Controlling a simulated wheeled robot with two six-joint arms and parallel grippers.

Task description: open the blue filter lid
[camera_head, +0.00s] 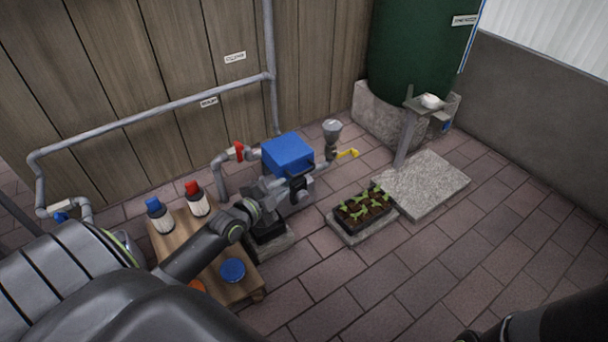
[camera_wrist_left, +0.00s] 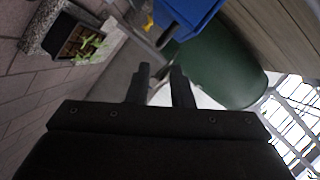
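The blue filter lid (camera_head: 288,152) tops a grey filter box standing in the pipe line by the wooden wall. It looks closed in the head view. Its blue side also shows at the top of the left wrist view (camera_wrist_left: 188,16). My left gripper (camera_head: 300,185) is at the front right side of the filter, just below the lid; contact cannot be told. In the left wrist view its two dark fingers (camera_wrist_left: 160,85) stand apart with nothing between them. Dark parts of my right arm (camera_head: 560,320) show at the lower right; its fingers are not clear.
A red-handled valve (camera_head: 238,151) is left of the filter; a grey funnel (camera_head: 332,128) and yellow lever (camera_head: 347,153) are right. A seedling tray (camera_head: 362,208), green tank (camera_head: 420,45) and low wooden table (camera_head: 245,290) with bottles stand around. Floor at right is clear.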

